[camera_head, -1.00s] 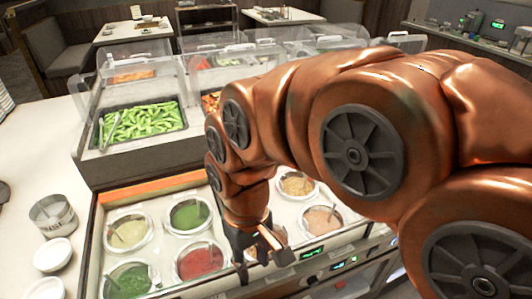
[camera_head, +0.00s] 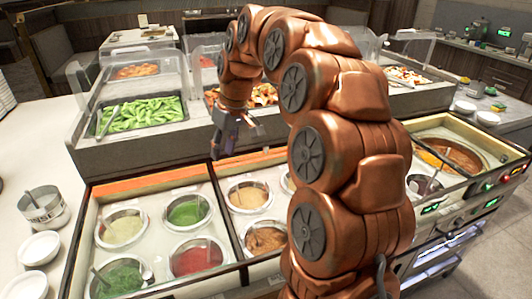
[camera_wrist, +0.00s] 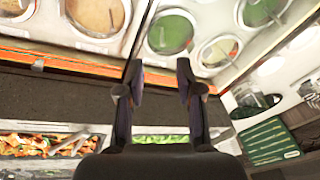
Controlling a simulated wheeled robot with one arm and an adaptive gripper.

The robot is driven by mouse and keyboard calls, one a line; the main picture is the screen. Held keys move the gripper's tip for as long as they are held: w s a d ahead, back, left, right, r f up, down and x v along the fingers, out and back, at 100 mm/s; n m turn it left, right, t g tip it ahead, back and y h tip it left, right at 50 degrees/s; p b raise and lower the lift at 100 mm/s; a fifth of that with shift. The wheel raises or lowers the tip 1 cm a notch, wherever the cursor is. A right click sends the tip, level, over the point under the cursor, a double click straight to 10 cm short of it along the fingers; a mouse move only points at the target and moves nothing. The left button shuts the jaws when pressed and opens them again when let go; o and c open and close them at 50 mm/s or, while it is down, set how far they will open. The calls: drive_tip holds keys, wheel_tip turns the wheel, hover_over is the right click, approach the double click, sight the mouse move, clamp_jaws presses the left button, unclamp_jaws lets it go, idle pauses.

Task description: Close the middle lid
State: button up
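My gripper (camera_head: 237,141) is open and empty, with its fingers apart above the dark ledge between the sauce wells and the middle food tray (camera_head: 262,96). In the wrist view its two dark fingers (camera_wrist: 157,92) are also apart, with nothing between them. The middle tray holds orange and green food, and my arm partly covers it. A clear lid (camera_head: 205,62) shows behind my arm in the middle section. It is see-through and partly hidden, so I cannot tell its exact tilt.
Sauce wells with ladles, including a red one (camera_head: 195,258) and a green one (camera_head: 188,212), lie in front. An orange strip (camera_head: 150,184) edges them. White bowls (camera_head: 38,248) stand at left. A right food tray (camera_head: 405,76) and a pan of brown food (camera_head: 450,155) are at right.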

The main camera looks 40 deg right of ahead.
drive_tip(key=w+d+f+t+b, duration=0.1)
drive_tip(key=w+d+f+b, duration=0.35)
drive_tip(key=w+d, duration=0.5)
drive_tip(key=t+h+b, duration=0.1)
drive_tip(key=h+b, duration=0.1)
approach(266, 147)
drive_tip(key=f, duration=0.2)
drive_tip(key=shift+m, duration=0.4)
drive_tip(key=shift+w+p+x, duration=0.15)
drive_tip(key=shift+w+x, duration=0.05)
drive_tip(key=shift+x, duration=1.75)
drive_tip(key=shift+w+p+x, duration=0.15)
drive_tip(key=shift+x, duration=1.8)
drive_tip(key=shift+r, duration=0.1)
drive_tip(key=shift+d, duration=0.1)
clamp_jaws()
